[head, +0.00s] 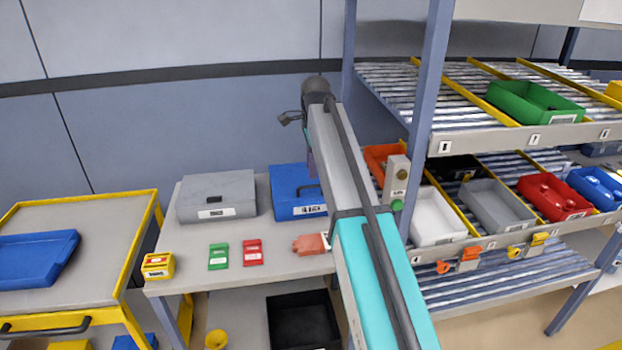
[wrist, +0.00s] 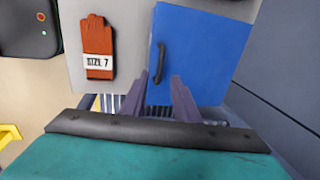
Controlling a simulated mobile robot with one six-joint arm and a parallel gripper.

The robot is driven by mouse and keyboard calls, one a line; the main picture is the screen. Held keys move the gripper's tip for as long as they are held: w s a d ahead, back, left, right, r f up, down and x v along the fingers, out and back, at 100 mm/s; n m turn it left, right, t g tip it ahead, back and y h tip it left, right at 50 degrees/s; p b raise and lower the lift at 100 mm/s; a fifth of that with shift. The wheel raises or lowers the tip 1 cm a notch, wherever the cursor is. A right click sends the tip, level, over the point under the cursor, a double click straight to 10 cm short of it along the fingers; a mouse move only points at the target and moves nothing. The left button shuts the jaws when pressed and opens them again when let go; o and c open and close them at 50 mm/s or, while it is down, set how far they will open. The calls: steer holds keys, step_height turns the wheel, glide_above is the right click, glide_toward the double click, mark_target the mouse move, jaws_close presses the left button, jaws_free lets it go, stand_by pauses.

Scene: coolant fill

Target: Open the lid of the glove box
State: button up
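A blue lidded box (head: 290,195) stands at the back right of the table, beside a grey lidded box (head: 215,195). Both lids look shut. Their labels are too small to read, so I cannot tell for sure which is the glove box. In the wrist view the blue box (wrist: 205,45) fills the upper middle, with a dark handle (wrist: 160,62) near its left edge. My gripper (wrist: 160,77) is open and empty. Its two purple fingertips appear near the handle's lower end; I cannot tell the height gap.
An orange glove (wrist: 97,50) marked size 7 lies beside the blue box. Green (head: 218,256) and red (head: 253,252) packs and a yellow box (head: 157,266) lie on the table front (head: 185,277). A bin rack (head: 480,245) stands right, a yellow-edged cart (head: 95,215) left.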

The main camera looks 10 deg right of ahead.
steer(key=p, duration=0.1)
glide_above(311, 197)
steer(key=shift+w+f, duration=0.15)
steer(key=shift+f, duration=2.85)
jaws_close()
